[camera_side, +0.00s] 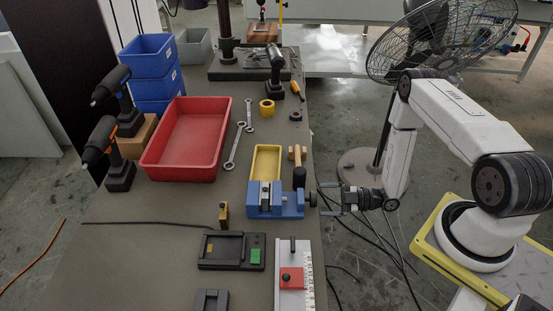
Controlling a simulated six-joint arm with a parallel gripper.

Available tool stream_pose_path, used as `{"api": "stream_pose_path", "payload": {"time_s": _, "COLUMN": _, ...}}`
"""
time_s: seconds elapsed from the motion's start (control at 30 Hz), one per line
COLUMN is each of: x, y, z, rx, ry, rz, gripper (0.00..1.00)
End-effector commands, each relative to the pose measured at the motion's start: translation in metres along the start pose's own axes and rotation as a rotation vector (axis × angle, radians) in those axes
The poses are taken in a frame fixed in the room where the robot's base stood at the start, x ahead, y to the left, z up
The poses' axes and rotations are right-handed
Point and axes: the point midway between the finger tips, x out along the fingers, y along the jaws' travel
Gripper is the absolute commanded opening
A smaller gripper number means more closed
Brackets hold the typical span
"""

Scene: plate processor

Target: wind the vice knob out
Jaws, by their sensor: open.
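A blue vice (275,205) sits on the grey workbench near its right edge. Its dark round knob (313,200) sticks out on the vice's right side, past the bench edge. My gripper (326,201) is level with the knob and points left at it. Its two fingers are open, and their tips are close to the knob. I cannot tell from this view whether they reach around it or stop just short of it.
A yellow tray (266,150) and a wooden mallet (299,172) lie behind the vice. A red bin (220,135), wrenches (236,146) and drills stand further left. Right of the bench is open floor with cables.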

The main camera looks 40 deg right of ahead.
Motion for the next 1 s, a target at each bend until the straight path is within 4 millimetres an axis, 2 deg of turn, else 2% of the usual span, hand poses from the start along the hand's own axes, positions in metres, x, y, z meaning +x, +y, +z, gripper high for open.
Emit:
{"api": "stream_pose_path", "payload": {"time_s": 0.2, "x": -0.024, "y": 0.0, "z": 0.0, "rx": 0.0, "ry": -0.002, "rz": 0.004, "gripper": 1.0}}
{"api": "stream_pose_path", "payload": {"time_s": 0.43, "x": -0.041, "y": 0.0, "z": 0.0, "rx": 0.0, "ry": -0.001, "rz": 0.002, "gripper": 1.0}}
{"api": "stream_pose_path", "payload": {"time_s": 1.0, "x": -0.047, "y": 0.0, "z": 0.0, "rx": 0.003, "ry": 0.0, "rz": 0.001, "gripper": 1.0}}
